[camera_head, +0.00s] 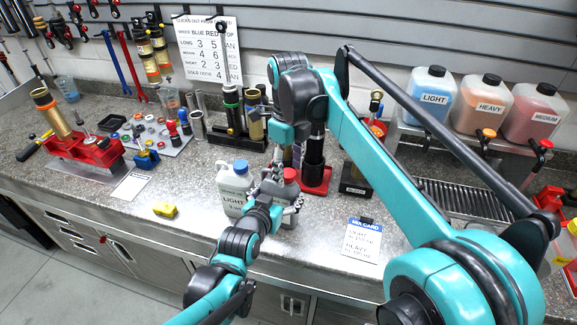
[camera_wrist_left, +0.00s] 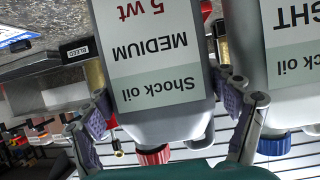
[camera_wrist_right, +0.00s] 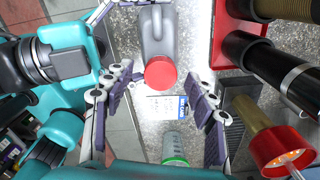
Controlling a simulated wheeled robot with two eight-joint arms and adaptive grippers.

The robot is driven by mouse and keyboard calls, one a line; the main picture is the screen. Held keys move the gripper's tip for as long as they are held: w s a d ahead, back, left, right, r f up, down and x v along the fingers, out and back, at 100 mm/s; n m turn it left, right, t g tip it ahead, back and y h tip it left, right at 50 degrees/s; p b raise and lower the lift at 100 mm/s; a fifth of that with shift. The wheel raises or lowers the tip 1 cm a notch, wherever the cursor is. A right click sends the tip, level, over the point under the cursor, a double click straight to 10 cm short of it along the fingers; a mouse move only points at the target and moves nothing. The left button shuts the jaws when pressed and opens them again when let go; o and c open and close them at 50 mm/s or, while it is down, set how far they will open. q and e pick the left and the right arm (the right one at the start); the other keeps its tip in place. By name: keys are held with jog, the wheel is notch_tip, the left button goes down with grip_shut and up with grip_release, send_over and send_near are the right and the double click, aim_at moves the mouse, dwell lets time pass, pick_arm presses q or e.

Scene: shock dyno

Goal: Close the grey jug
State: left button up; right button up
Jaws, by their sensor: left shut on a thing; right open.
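The grey jug (camera_head: 285,214) stands on the counter beside a light jug with a blue cap (camera_head: 240,167). Its label reads Shock oil MEDIUM 5 wt in the left wrist view (camera_wrist_left: 155,50), which is upside down. A red cap (camera_wrist_right: 161,73) sits on its neck; how tight it is I cannot tell. My left gripper (camera_wrist_left: 168,108) is shut on the grey jug, one finger on each side of its body. My right gripper (camera_wrist_right: 160,82) is open above the jug, fingers apart on either side of the red cap and not visibly touching it. The head view partly hides the right fingers.
A red-based stand with a black cylinder (camera_head: 314,155) is close behind the jug. A mix card (camera_head: 362,240) lies at right, a yellow object (camera_head: 165,209) at left. Large oil containers (camera_head: 432,93) stand at back right. The front counter edge is near.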

notch_tip(320, 180, up, 12)
dwell(0.5)
pick_arm(q)
jog(key=o, duration=2.2)
jog(key=v, duration=1.2)
jog(key=shift+a, duration=0.1)
pick_arm(e)
jog(key=shift+d, duration=0.1)
